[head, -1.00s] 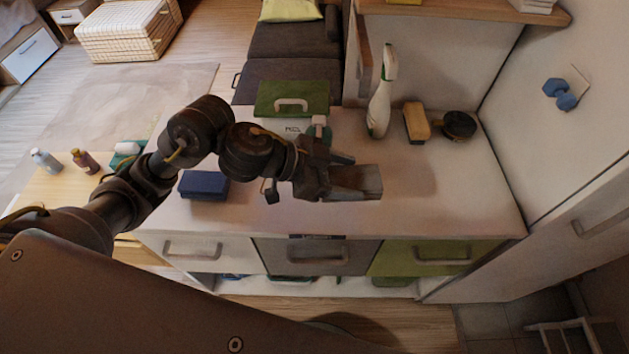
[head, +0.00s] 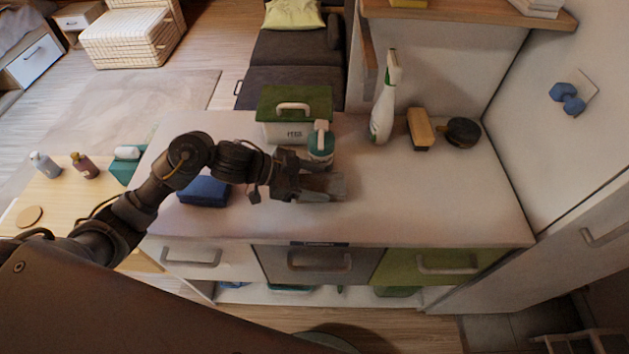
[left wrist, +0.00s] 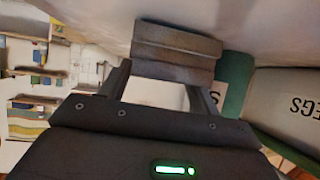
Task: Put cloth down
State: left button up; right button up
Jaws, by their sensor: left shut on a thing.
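A grey-brown folded cloth (head: 326,186) is at the tip of my left gripper (head: 308,187), over the middle of the white countertop (head: 420,205). My left gripper is shut on the cloth. In the left wrist view, the cloth (left wrist: 178,48) lies across the ends of the two fingers (left wrist: 160,92), close to the pale surface at the top of the picture. I cannot tell whether it touches the countertop. My right gripper is not in view.
Behind the cloth stand a teal-labelled bottle (head: 321,146) and a green-lidded box (head: 293,118). A blue box (head: 204,191) is left, under my arm. A spray bottle (head: 384,105), a brush (head: 420,129) and a dark round item (head: 463,132) stand back right. The front right counter is clear.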

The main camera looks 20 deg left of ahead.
pick_arm(q)
jog(key=shift+f, duration=0.2)
jog(key=shift+f, duration=0.15)
jog(key=o, duration=0.9)
jog(key=shift+r, duration=0.2)
jog(key=v, duration=1.2)
jog(key=shift+b, duration=0.45)
